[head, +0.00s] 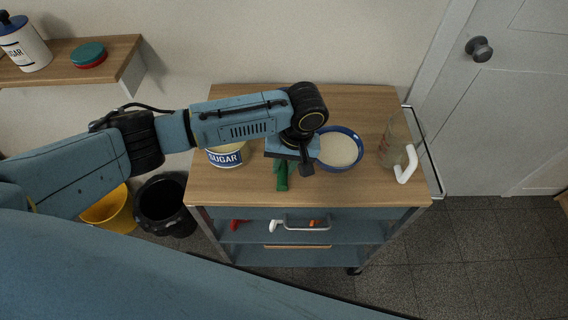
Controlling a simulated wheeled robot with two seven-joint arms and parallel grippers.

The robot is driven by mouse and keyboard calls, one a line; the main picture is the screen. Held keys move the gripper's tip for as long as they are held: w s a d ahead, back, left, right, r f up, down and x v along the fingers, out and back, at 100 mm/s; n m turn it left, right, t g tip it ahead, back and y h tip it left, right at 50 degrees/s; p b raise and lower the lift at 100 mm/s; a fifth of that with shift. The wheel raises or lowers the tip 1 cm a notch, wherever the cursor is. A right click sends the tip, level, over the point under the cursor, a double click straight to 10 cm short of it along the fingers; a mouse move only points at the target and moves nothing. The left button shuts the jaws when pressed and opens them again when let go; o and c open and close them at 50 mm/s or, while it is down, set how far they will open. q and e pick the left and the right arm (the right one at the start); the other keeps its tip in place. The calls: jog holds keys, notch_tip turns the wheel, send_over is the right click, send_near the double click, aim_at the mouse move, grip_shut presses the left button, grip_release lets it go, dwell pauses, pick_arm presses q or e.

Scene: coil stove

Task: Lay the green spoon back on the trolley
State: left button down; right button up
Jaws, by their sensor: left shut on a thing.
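The green spoon (281,178) shows as a short green piece under my left gripper (290,165). My left gripper is shut on the spoon, over the trolley's wooden top, with its arm coming in from the left. The rest of the spoon is hidden by the gripper. I cannot tell whether the spoon touches the top. The trolley (365,189) has a wooden top and blue-grey shelves below. My right gripper is not in view.
A sugar tin (226,158) stands left of the gripper, partly hidden by my arm. A blue-rimmed bowl (359,160) with pale contents stands close on the right. A glass jug (394,140) with a white handle stands at the right edge. The front strip of the top is clear.

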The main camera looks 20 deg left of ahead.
pick_arm(q)
jog(key=shift+f, duration=0.1)
jog(key=c, duration=1.7)
grip_release()
jog(key=shift+f, duration=0.1)
jog(key=o, duration=0.4)
jog(key=shift+o, duration=0.2)
jog(key=shift+r, duration=0.2)
jog(key=p+v, duration=0.2)
jog(key=v, duration=1)
